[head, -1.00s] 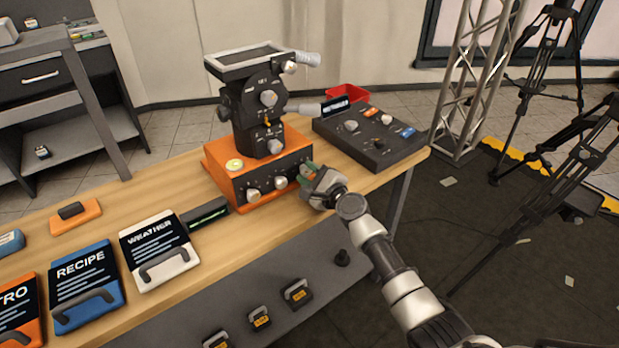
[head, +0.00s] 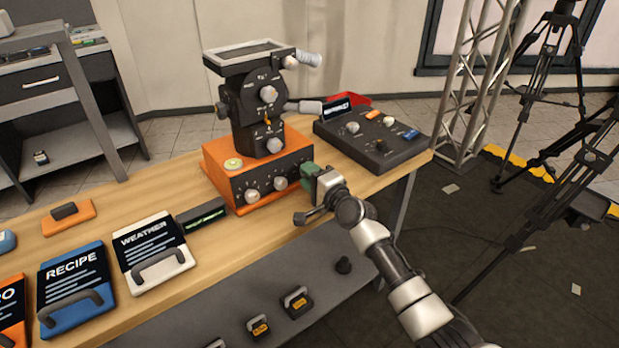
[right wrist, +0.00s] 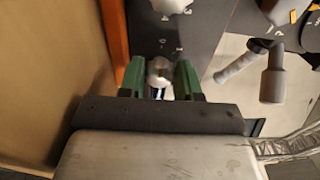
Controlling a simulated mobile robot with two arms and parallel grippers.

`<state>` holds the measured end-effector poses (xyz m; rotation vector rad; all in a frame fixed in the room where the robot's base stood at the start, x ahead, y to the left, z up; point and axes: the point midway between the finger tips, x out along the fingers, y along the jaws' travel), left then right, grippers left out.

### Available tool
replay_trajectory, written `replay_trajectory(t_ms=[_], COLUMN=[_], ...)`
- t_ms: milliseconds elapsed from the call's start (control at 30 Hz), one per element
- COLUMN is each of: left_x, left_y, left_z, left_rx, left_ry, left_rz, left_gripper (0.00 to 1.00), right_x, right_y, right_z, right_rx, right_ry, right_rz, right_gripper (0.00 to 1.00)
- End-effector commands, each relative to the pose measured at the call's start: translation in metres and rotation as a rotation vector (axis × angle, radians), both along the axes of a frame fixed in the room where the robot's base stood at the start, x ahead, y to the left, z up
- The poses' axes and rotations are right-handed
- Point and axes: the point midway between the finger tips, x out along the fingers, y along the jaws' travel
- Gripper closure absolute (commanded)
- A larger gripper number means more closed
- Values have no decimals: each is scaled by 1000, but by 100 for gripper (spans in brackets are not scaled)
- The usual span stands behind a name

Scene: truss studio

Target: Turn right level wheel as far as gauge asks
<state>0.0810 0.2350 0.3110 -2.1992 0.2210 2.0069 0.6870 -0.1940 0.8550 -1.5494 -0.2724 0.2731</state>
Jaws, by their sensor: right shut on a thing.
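An orange base (head: 215,152) with a black front panel stands on the table and carries a dark camera head (head: 262,112). Two silver level wheels (head: 251,196) (head: 280,184) show on the panel. The right level wheel is hidden behind my right gripper (head: 309,174) in the head view. In the right wrist view a silver wheel (right wrist: 159,72) sits between the green fingers of this gripper (right wrist: 160,82), which is shut on it. A round bubble gauge (head: 233,164) is on the base's top left; its reading is too small to tell. My left gripper is not in view.
A dark control box (head: 370,150) with knobs stands right of the base. A black bar-shaped device (head: 201,214) lies to its left, beside the WEATHER card (head: 152,250) and RECIPE card (head: 75,287). A truss (head: 478,80) and tripods stand at the right.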

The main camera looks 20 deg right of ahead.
Motion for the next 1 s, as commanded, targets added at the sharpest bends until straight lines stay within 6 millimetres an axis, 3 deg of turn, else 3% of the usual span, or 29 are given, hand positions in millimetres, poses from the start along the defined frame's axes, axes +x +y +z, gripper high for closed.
replay_trajectory(t_ms=[500, 533, 700, 1000], left_x=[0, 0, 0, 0], left_y=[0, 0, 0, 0], left_z=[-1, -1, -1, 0], left_rx=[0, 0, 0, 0], left_ry=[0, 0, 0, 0], left_rz=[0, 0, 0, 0], left_gripper=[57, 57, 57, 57], right_x=[-1, -1, 0, -2], right_y=[1, 1, 0, -1], right_z=[-2, -2, -1, 0], right_rx=[-20, -20, -20, -18], right_ry=[-3, -3, -4, -6], right_rz=[2, 2, 1, 1], right_gripper=[90, 65, 41, 41])
